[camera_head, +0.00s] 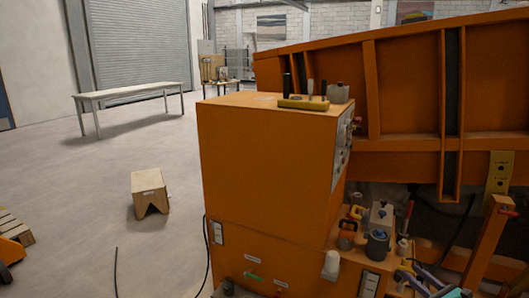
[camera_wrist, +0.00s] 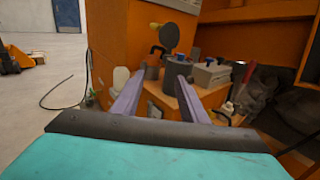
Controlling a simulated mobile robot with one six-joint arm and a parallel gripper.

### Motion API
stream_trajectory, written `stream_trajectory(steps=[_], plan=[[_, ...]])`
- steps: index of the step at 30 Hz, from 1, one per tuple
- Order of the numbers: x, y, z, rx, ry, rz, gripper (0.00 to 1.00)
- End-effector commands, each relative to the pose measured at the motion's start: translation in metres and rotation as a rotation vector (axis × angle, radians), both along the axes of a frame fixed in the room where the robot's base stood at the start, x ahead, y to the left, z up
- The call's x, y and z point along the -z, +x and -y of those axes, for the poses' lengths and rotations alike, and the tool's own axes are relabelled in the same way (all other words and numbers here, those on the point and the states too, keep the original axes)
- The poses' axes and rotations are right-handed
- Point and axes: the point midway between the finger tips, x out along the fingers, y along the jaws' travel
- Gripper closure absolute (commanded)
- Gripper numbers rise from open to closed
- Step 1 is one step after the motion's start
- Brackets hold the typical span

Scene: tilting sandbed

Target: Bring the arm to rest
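My gripper (camera_wrist: 162,80) shows in the wrist view as two grey-purple fingers, spread apart, with a dark and teal body behind them. Nothing is held between the fingers. They point toward the orange ledge with small items on it. In the head view my gripper (camera_head: 414,273) is low at the right, partly cut off by the bottom edge, close to the ledge. I cannot tell whether the fingers touch anything there.
A large orange cabinet (camera_head: 265,160) stands in the middle, beside the orange sandbed (camera_head: 410,90). Its ledge holds a dark canister (camera_head: 377,246), a white bottle (camera_head: 331,265) and several tools. A wooden stool (camera_head: 150,192) and white bench (camera_head: 130,94) stand left. Much left floor is clear.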

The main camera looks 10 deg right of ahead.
Motion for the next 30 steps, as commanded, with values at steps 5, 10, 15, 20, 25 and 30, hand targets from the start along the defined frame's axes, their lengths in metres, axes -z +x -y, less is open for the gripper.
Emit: stream_trajectory(steps=[5,10,15,20,25,30], plan=[[0.008,0.026,-0.031,-0.055,0.012,-0.007,0.61],[0.022,0.059,-0.080,-0.132,0.034,-0.018,0.61],[0.040,0.088,-0.142,-0.226,0.052,-0.046,0.61],[0.064,0.107,-0.206,-0.323,0.056,-0.093,0.61],[0.092,0.117,-0.275,-0.432,0.043,-0.157,0.61],[0.122,0.115,-0.346,-0.551,0.006,-0.226,0.61]])
